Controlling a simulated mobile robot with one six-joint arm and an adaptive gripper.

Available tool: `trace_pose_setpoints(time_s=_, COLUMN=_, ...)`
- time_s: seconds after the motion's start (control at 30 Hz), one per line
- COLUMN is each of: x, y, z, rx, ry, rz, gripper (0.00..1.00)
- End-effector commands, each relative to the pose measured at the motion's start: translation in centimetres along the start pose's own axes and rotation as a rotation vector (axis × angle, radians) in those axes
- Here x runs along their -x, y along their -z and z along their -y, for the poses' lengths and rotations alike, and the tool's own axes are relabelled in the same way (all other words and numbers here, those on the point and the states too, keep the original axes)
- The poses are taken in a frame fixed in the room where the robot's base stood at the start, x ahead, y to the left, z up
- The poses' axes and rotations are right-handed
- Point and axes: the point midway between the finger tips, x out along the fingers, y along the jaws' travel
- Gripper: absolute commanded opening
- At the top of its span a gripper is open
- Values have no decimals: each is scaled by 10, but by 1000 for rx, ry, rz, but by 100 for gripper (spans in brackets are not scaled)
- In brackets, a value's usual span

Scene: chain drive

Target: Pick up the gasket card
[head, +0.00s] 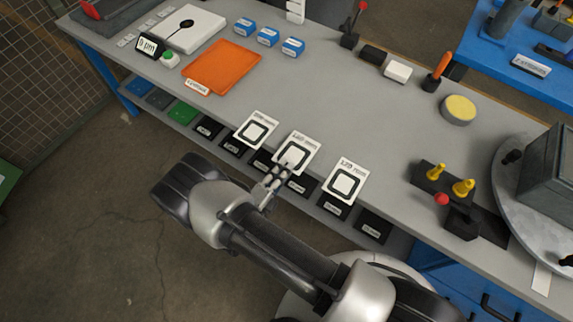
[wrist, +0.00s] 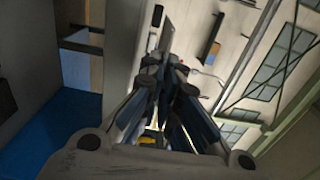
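Three white cards with thick black square outlines lie in a row along the bench's front edge: a left card (head: 254,131), a middle card (head: 304,143) and a right card (head: 344,182). Their printed labels are too small to read surely, so I cannot tell which is the gasket card. My gripper (head: 284,170) is at the near edge of the middle card, overlapping its lower part in the head view. In the wrist view the fingers (wrist: 163,62) are close together. Whether they are apart, touching or pinching the card's edge is unclear.
The grey bench (head: 330,105) has free room behind the cards. An orange mat (head: 222,67) and several blue boxes lie further back. A black fixture with yellow knobs (head: 463,187) stands at right. Dark labelled bins (head: 333,206) sit below the front edge.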

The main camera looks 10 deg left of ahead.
Motion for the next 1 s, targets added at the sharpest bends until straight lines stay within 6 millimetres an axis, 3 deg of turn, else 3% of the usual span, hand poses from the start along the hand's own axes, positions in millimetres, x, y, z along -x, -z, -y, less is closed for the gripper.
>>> trace_pose_setpoints(time_s=0.7, x=104, y=-1, z=38, rx=-2, ry=0, rz=4, gripper=0)
trace_pose_setpoints(time_s=1.0, x=124, y=1, z=45, rx=1, ry=1, rz=0, gripper=0)
